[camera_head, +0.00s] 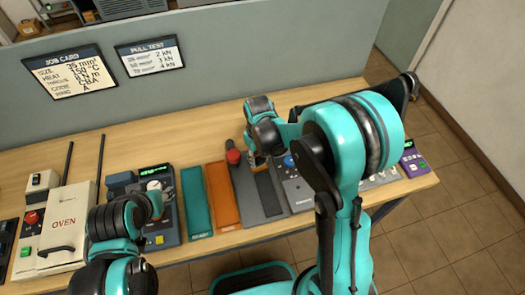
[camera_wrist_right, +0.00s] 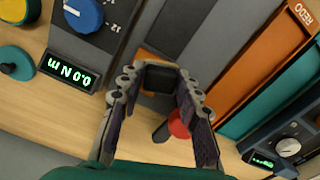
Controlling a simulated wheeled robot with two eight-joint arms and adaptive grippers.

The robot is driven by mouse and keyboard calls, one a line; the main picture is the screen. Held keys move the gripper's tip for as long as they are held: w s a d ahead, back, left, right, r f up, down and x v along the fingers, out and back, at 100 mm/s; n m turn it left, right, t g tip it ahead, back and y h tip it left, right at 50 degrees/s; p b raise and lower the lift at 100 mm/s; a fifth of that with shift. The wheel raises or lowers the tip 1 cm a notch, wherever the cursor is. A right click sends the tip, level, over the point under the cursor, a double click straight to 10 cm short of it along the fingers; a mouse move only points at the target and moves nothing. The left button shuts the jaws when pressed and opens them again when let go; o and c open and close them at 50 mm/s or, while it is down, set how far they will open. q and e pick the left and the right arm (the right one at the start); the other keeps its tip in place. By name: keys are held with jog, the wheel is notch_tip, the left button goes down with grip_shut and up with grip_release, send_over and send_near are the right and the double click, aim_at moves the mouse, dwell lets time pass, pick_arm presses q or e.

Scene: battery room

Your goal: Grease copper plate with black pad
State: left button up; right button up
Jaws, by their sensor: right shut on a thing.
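My right gripper (camera_head: 258,158) is at the far end of the dark grey station, next to a red knob (camera_head: 233,157). In the right wrist view the fingers (camera_wrist_right: 157,88) are shut on a small piece with a dark square block (camera_wrist_right: 160,78) and copper-coloured edges (camera_wrist_right: 152,56), which I take to be the copper plate. A long black pad (camera_head: 267,195) lies on the grey station, just in front of the gripper. I cannot tell whether the plate touches it. My left gripper (camera_head: 155,203) is by the meter at left; its fingers are mostly hidden.
An orange REDO tray (camera_head: 222,195) and a teal tray (camera_head: 196,200) lie left of the grey station. A blue-grey meter (camera_head: 160,238) and a white oven (camera_head: 65,225) stand further left. A panel with a blue dial (camera_wrist_right: 84,14) is beside the grey station.

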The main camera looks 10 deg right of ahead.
jog(key=shift+r+p, duration=0.85)
jog(key=shift+r, duration=0.65)
